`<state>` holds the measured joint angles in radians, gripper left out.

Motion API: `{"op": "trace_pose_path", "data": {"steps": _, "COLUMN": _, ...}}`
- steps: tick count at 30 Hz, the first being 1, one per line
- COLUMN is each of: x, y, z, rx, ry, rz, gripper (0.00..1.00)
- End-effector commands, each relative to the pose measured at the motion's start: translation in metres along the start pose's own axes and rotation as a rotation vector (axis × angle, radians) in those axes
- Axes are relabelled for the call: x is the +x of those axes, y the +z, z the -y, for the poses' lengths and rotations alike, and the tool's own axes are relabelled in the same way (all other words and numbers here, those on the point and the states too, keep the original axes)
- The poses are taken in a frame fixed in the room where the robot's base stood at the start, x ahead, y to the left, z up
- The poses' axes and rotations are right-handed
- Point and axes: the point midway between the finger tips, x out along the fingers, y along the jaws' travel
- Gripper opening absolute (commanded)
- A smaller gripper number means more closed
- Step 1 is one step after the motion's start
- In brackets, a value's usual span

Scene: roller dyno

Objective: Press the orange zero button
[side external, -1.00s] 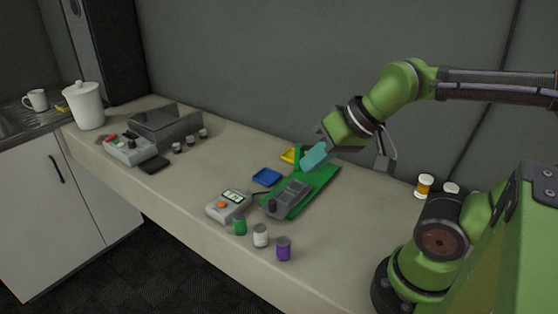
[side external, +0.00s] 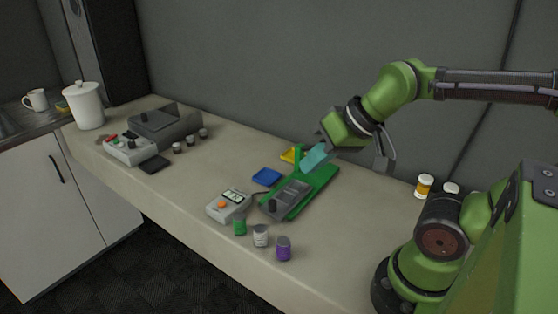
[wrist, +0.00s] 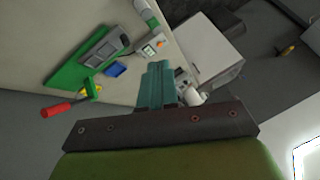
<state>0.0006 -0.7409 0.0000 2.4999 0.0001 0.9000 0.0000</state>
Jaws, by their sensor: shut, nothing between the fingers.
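The orange zero button (side external: 222,205) is on the front of a small grey box (side external: 240,208) with a pale display, near the front edge of the bench. In the wrist view the grey box (wrist: 148,52) is above the fingers, with a small orange spot that looks like the button (wrist: 160,44). My gripper (side external: 308,168) has teal fingers, shut and empty. It hangs over the back part of the green board, behind and to the right of the box, apart from the button. The fingers also show in the wrist view (wrist: 158,66).
A dark grey roller unit (side external: 287,198) sits on the green board (side external: 318,187), right beside the box. Green (side external: 239,228), white (side external: 261,235) and purple (side external: 284,248) containers stand in front.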

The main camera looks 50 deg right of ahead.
Motion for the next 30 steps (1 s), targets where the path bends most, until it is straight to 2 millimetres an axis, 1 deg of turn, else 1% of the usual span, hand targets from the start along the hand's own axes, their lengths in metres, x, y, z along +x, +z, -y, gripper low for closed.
{"op": "trace_pose_path", "data": {"steps": 5, "x": 0.022, "y": 0.002, "z": -0.004, "rx": 0.014, "ry": 0.037, "rz": 0.084, "gripper": 0.0}}
{"op": "trace_pose_path", "data": {"steps": 8, "x": 0.043, "y": -0.006, "z": -0.002, "rx": 0.025, "ry": 0.057, "rz": 0.123, "gripper": 0.0}}
{"op": "trace_pose_path", "data": {"steps": 14, "x": 0.097, "y": -0.035, "z": 0.004, "rx": 0.068, "ry": 0.08, "rz": 0.133, "gripper": 0.0}}
{"op": "trace_pose_path", "data": {"steps": 20, "x": 0.161, "y": -0.068, "z": 0.009, "rx": 0.136, "ry": 0.081, "rz": 0.083, "gripper": 0.0}}
{"op": "trace_pose_path", "data": {"steps": 21, "x": 0.174, "y": -0.075, "z": 0.01, "rx": 0.152, "ry": 0.077, "rz": 0.066, "gripper": 0.0}}
{"op": "trace_pose_path", "data": {"steps": 24, "x": 0.204, "y": -0.091, "z": 0.012, "rx": 0.193, "ry": 0.065, "rz": 0.014, "gripper": 0.0}}
{"op": "trace_pose_path", "data": {"steps": 27, "x": 0.226, "y": -0.111, "z": 0.017, "rx": 0.235, "ry": 0.041, "rz": -0.059, "gripper": 0.0}}
{"op": "trace_pose_path", "data": {"steps": 30, "x": 0.228, "y": -0.131, "z": 0.024, "rx": 0.261, "ry": 0.009, "rz": -0.137, "gripper": 0.0}}
